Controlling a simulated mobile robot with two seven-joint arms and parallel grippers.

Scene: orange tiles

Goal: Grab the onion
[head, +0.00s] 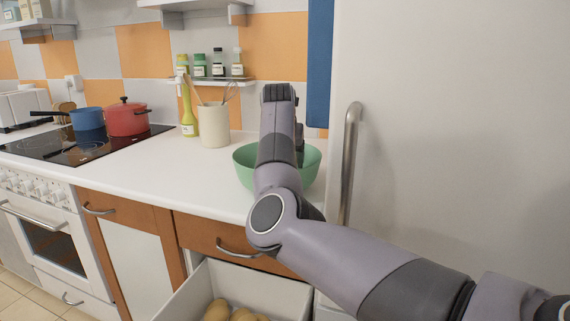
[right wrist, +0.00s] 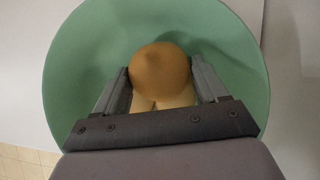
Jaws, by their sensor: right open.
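The onion (right wrist: 160,68) is brown and round and lies in the green bowl (head: 307,170). In the right wrist view the bowl's inner wall (right wrist: 80,60) surrounds it. My right gripper (right wrist: 163,76) is open, with one finger on each side of the onion; I cannot tell whether they touch it. Pale rounded shapes show just below the onion, between the fingers. In the head view my right arm reaches over the bowl and hides its middle, so the onion does not show there. My left gripper is not in view.
The bowl stands on the white counter (head: 150,165), beside a fridge handle (head: 348,165). A utensil crock (head: 214,127) and a yellow-green bottle (head: 188,115) stand to its left. An open drawer (head: 275,285) below holds potato-like items (head: 217,311). Pots stand on the stove (head: 80,145).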

